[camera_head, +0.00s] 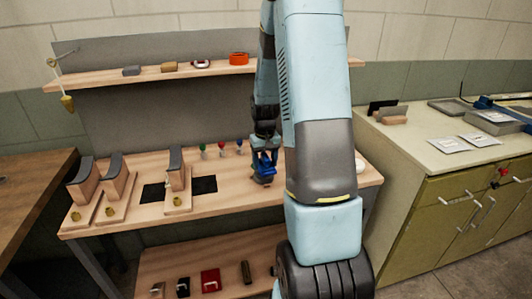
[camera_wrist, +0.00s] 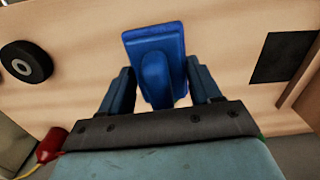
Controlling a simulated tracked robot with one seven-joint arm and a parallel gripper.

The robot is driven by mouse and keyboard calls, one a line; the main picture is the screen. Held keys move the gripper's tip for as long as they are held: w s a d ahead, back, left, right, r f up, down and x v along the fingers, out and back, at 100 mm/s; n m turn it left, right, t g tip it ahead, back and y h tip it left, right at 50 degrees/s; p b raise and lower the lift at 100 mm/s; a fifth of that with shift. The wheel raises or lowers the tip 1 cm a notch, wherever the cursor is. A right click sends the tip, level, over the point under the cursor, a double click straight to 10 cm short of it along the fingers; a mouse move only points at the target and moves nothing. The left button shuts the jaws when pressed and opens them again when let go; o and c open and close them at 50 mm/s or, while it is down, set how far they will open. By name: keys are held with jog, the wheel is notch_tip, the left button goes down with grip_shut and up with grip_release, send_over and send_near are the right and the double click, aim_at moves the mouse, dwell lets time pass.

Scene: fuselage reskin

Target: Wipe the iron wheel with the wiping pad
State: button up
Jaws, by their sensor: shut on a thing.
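My gripper (camera_wrist: 160,84) is shut on a blue wiping pad (camera_wrist: 154,42), which has a raised grip between the two dark blue fingers. I cannot tell whether the pad touches the bench top. A dark round wheel with a grey hub (camera_wrist: 27,62), which looks like the iron wheel, lies on the wood at the left of the wrist view, apart from the pad. My arm hides that part of the bench in the head view.
Wooden stands with dark curved tops (camera_head: 115,180) are on the bench's left. A black square (camera_wrist: 283,57) lies right in the wrist view. A red object (camera_wrist: 50,145) is at its lower left. A shelf (camera_head: 100,78) runs behind; a green cabinet (camera_head: 440,220) stands right.

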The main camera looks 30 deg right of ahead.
aim_at(265, 155)
jog(key=shift+d+r, duration=0.1)
jog(key=shift+r, duration=1.8)
